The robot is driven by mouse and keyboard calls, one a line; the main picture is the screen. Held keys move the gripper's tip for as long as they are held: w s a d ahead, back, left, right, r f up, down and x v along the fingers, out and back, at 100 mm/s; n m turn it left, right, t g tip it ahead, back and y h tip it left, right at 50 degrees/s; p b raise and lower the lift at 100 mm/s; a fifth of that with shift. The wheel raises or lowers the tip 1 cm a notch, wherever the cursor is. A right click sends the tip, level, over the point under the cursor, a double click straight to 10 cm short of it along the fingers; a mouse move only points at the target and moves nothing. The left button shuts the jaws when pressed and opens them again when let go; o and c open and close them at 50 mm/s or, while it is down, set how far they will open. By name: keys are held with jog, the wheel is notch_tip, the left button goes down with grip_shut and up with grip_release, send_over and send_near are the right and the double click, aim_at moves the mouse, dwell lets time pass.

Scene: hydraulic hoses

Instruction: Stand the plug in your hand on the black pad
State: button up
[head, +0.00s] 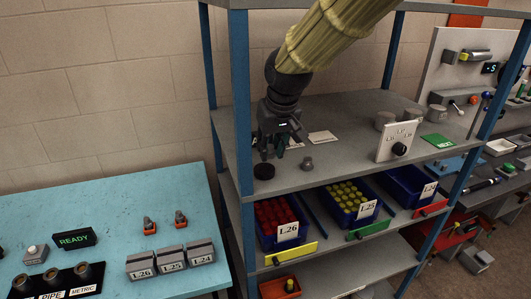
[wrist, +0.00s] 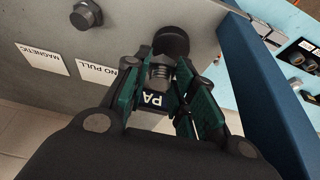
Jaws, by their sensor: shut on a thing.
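My gripper (head: 275,148) is over the left part of the shelving unit's top shelf. In the wrist view its green fingers (wrist: 168,92) are closed on a grey threaded plug (wrist: 159,70). The black pad (head: 264,171) is a round dark disc near the shelf's front left corner; in the wrist view it shows (wrist: 171,40) just beyond the plug's end. I cannot tell whether the plug touches the pad. In the head view the held plug is hidden by the gripper.
A second grey plug (head: 307,163) stands on the shelf to the right of the pad. White labels (wrist: 97,75) lie behind. A blue post (wrist: 250,65) rises close to the gripper. A white panel with a black knob (head: 397,142) stands farther right; shelf between is clear.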

jog(key=shift+a, duration=0.25)
jog(key=x, duration=0.1)
jog(key=p+x, duration=0.2)
jog(key=shift+s+a+f, duration=0.2)
jog(key=shift+s+a, duration=0.05)
jog(key=shift+a, duration=0.05)
jog(key=shift+d+f, duration=0.15)
jog(key=shift+f, duration=0.15)
jog(key=o, duration=1)
jog(key=shift+f, duration=0.1)
jog(key=shift+o, duration=0.2)
jog(key=b+v, duration=0.2)
jog(key=v, duration=1)
jog(key=shift+b, duration=0.4)
